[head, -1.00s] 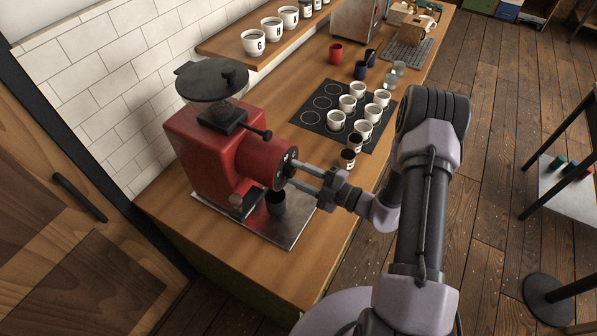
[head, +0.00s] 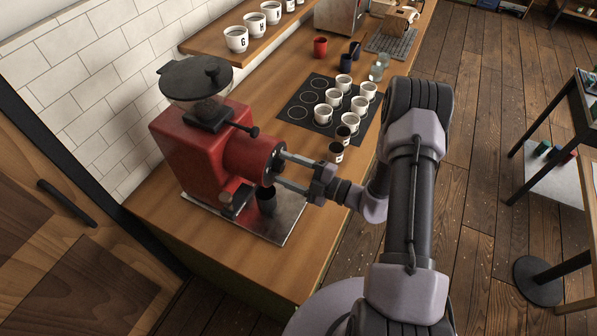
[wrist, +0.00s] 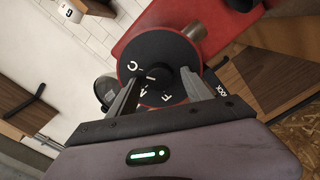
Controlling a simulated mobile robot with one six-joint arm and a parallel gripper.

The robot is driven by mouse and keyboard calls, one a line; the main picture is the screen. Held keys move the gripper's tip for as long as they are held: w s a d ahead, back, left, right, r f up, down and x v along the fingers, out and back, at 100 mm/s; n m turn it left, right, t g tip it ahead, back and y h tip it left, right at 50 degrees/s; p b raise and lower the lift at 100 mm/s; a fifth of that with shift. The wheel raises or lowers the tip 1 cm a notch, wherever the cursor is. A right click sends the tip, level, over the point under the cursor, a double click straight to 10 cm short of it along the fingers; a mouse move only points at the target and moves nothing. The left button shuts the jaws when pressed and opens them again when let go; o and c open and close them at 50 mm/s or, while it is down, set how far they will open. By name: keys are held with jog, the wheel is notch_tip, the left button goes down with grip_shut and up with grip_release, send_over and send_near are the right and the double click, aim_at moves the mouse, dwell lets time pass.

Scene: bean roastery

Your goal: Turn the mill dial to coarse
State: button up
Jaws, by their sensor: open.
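The red mill (head: 188,150) stands at the near end of the wooden counter. Its round black dial face (wrist: 148,58) fills the upper middle of the wrist view, with a white C at the left, an F at the bottom and another mark between them. A dark knob (wrist: 161,77) sits at the face's centre. A short pale mark shows on the knob's left side; its exact setting is hard to read. My gripper (head: 281,168) is open, its two fingers reaching to the dial face, one on each side of the knob. Contact with the knob cannot be told.
A dark cup (head: 266,201) stands on the metal tray (head: 283,222) under the mill. A glass-and-black hopper (head: 196,82) tops the mill. Several white cups stand on a black mat (head: 297,98) farther along the counter. A wooden shelf (head: 215,47) with lettered cups runs along the wall.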

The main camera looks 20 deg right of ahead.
jog(key=b+v, duration=0.1)
jog(key=v, duration=1.6)
jog(key=shift+s, duration=0.2)
jog(key=shift+d+r, duration=0.1)
jog(key=shift+d, duration=0.05)
jog(key=s+a+n+g+h+b, duration=0.1)
jog(key=s+a+n+g+b, duration=0.1)
jog(key=a+n+g+b, duration=0.65)
jog(key=s+a+n+g+h+b, duration=0.1)
jog(key=s+a+n+g+b, duration=0.2)
jog(key=n, duration=1.1)
jog(key=s+a+n+t+h+b, duration=0.2)
jog(key=n+b, duration=0.4)
jog(key=n, duration=0.6)
jog(key=s+a+n+t+h+b, duration=0.2)
jog(key=n+h+b, duration=0.4)
jog(key=n, duration=0.6)
jog(key=s+a, duration=0.1)
jog(key=s, duration=0.1)
jog(key=shift+s+h, duration=0.3)
jog(key=shift+h, duration=0.1)
